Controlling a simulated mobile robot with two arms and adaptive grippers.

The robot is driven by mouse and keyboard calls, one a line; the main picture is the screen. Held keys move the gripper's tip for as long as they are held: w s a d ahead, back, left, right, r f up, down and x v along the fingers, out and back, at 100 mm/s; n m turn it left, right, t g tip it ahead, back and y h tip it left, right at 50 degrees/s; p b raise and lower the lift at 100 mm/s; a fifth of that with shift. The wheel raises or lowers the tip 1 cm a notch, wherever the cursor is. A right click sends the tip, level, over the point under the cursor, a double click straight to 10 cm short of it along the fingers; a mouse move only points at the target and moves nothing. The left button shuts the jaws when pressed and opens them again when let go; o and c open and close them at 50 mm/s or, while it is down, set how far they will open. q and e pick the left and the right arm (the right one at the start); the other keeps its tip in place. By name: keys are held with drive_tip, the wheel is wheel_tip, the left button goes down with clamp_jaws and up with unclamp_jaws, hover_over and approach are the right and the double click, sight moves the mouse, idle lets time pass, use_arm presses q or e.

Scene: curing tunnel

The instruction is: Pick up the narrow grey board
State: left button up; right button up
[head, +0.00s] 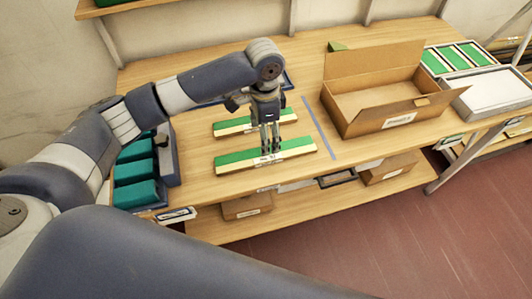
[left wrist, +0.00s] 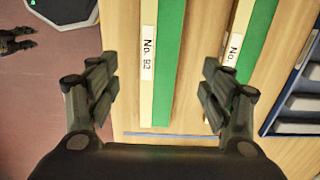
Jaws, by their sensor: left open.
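My left gripper (head: 270,150) points down over the front green board (head: 235,158) on the table. This long board has a cream strip with a white label. In the left wrist view the open jaws of my left gripper (left wrist: 160,88) stand either side of the board (left wrist: 168,60), whose label reads "No. 82". I cannot tell how far above it the fingertips are. A second green and cream board (head: 228,128) lies parallel behind it, partly hidden by the gripper. I make out no board that is clearly grey. My right gripper is out of view.
An open cardboard box (head: 375,95) stands to the right, beyond a blue line (head: 320,130). A dark-framed tray (left wrist: 272,110) with pale slots lies behind the boards. A rack of teal blocks (head: 135,180) is at left. Framed trays (head: 490,90) stand far right.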

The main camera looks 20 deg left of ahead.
use_arm(q)
wheel_tip(320, 180, down, 3)
wheel_tip(320, 180, down, 4)
drive_tip(key=shift+d+f+p, duration=0.1)
drive_tip(key=shift+d+p, duration=0.05)
drive_tip(key=shift+p, duration=0.95)
drive_tip(key=shift+f, duration=0.55)
drive_tip(key=c, duration=1.2)
